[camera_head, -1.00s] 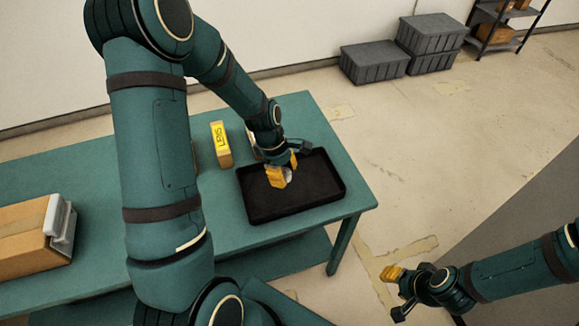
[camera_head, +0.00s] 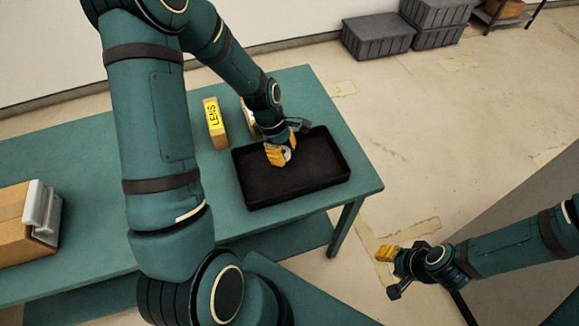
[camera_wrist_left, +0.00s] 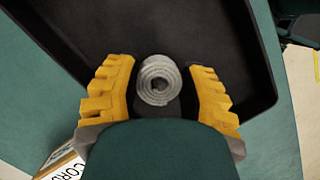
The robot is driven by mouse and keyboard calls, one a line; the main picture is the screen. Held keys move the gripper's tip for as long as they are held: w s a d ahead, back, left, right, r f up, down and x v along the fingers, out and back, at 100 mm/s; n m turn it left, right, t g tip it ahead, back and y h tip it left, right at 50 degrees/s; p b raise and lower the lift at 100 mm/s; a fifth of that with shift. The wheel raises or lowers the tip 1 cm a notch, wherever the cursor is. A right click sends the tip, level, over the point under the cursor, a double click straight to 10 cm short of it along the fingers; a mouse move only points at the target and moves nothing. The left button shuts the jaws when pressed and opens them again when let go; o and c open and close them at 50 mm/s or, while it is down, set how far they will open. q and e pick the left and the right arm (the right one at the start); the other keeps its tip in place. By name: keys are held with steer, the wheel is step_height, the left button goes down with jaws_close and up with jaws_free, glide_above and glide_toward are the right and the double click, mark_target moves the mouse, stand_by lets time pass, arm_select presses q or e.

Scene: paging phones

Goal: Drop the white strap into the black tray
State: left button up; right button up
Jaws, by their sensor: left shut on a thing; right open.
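The white strap (camera_wrist_left: 158,82) is a coiled roll. In the left wrist view it sits between the yellow fingers of my left gripper (camera_wrist_left: 160,80), over the dark tray floor. In the head view my left gripper (camera_head: 278,155) is over the left part of the black tray (camera_head: 325,181), and a bit of the pale strap (camera_head: 287,155) shows by the fingers. The gap between strap and tray floor is hard to judge. My right gripper (camera_head: 388,253) is open and empty, off the table at the lower right.
A yellow-fronted LENS box (camera_head: 213,123) stands left of the tray. Another box, lettered CORD (camera_wrist_left: 65,165), shows at the wrist view's lower left. A cardboard box (camera_head: 20,222) with pale items is at the table's left. The tray's right side is clear. Grey crates (camera_head: 377,37) stand on the floor.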

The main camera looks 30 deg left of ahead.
arm_select(q)
steer(key=shift+f, duration=0.45)
steer(key=o, duration=0.8)
steer(key=shift+o, duration=0.2)
steer(key=v, duration=1.2)
steer(key=shift+d, duration=0.1)
